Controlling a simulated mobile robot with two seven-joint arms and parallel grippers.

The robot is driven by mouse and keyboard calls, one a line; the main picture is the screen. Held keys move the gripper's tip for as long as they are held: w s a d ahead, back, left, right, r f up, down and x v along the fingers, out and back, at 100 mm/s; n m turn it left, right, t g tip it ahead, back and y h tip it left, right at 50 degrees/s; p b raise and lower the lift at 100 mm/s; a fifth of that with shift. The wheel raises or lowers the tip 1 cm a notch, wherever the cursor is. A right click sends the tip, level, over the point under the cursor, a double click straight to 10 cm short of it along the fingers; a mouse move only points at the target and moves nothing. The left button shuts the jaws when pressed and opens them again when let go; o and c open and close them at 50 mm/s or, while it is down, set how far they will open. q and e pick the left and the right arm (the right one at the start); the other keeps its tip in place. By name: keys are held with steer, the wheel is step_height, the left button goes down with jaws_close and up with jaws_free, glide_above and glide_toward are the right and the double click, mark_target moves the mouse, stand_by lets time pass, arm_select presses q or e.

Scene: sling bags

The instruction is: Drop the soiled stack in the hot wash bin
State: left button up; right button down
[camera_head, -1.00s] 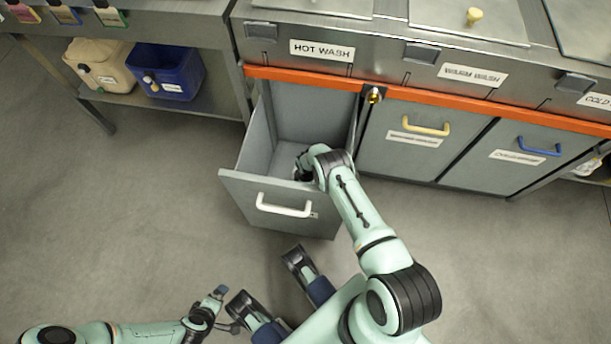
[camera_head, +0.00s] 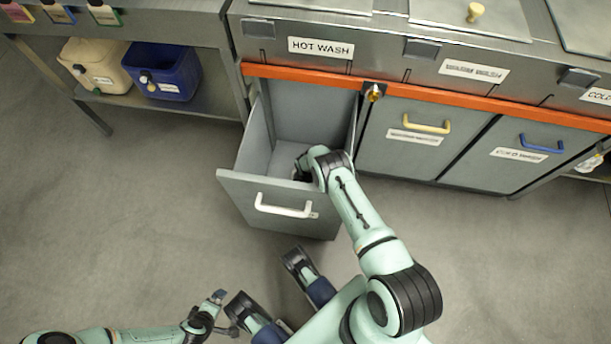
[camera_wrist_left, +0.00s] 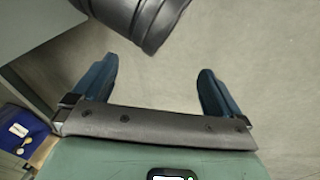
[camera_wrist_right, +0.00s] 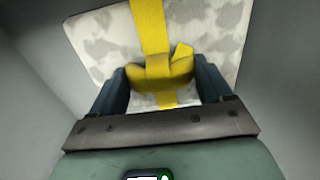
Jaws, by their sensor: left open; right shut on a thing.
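The hot wash bin (camera_head: 245,188) is pulled open like a drawer under the "HOT WASH" label (camera_head: 321,48). My right arm reaches down into it; the right gripper's fingers are mostly hidden by the wrist in the head view. In the right wrist view my right gripper (camera_wrist_right: 160,78) is shut on the yellow strap knot of the soiled stack (camera_wrist_right: 100,42), a pale bundle with grey blotches, between grey bin walls. Whether the stack touches the bin floor I cannot tell. My left gripper (camera_wrist_left: 157,80) is open and empty, above the floor at the lower left of the head view (camera_head: 217,300).
Closed bins with a yellow handle (camera_head: 419,123) and a blue handle (camera_head: 545,144) stand to the right. The floor (camera_head: 120,210) left of the open bin is clear.

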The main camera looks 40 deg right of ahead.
arm_select(q)
steer(key=shift+f, duration=0.15)
arm_select(e)
jaws_free()
step_height(320, 180, up, 2)
steer(key=shift+w+r+p, duration=0.1)
steer(key=shift+p, duration=0.85)
arm_select(q)
steer(key=s+d+r+g+h+p, duration=0.1)
steer(key=s+d+r+g+p, duration=0.1)
steer(key=s+r, duration=0.4)
steer(key=shift+d+r+m+p, duration=0.3)
steer(key=shift+d+p, duration=0.4)
steer(key=shift+d, duration=0.2)
arm_select(e)
step_height(320, 180, up, 11)
